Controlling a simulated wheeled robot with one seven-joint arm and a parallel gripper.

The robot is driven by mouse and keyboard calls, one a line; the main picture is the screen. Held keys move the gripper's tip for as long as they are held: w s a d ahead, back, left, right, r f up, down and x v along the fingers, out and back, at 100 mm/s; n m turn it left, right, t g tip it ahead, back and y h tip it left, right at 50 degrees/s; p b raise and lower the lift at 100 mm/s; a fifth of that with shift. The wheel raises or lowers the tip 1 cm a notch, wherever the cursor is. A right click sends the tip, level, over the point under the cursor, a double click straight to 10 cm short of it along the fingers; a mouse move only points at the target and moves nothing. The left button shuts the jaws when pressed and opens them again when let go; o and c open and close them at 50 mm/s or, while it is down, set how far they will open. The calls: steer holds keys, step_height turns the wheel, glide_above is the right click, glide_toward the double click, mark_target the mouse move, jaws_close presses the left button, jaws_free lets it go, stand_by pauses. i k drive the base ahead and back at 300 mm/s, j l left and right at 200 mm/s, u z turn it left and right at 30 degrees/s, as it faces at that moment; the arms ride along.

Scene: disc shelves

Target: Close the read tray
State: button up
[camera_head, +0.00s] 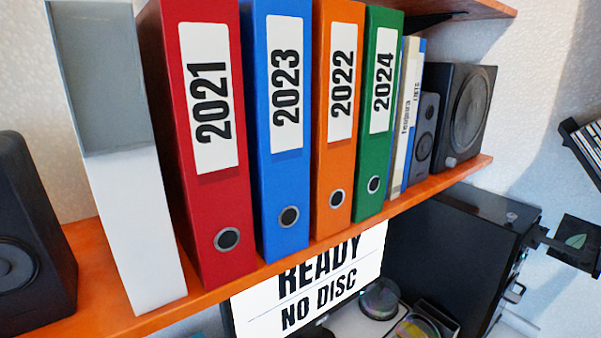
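A black tower case (450,250) stands under the right end of the orange shelf, with small controls on its right-hand face. A dark flat piece with a green leaf mark (577,241) juts out to the right near the upper part of that face. It looks like an extended tray, but I cannot tell for certain that it is the read tray. My gripper is not in view.
The orange shelf (390,212) carries a white-grey box file (135,225), red, blue, orange and green binders, thin books and dark speakers. Discs (380,300) lie below, beside the screen. A dark rack (585,150) is at the right edge.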

mark_target(590, 263)
steer(key=l+z, duration=0.15)
steer(key=z, duration=0.25)
steer(key=i+l+z, duration=0.1)
steer(key=z, duration=0.3)
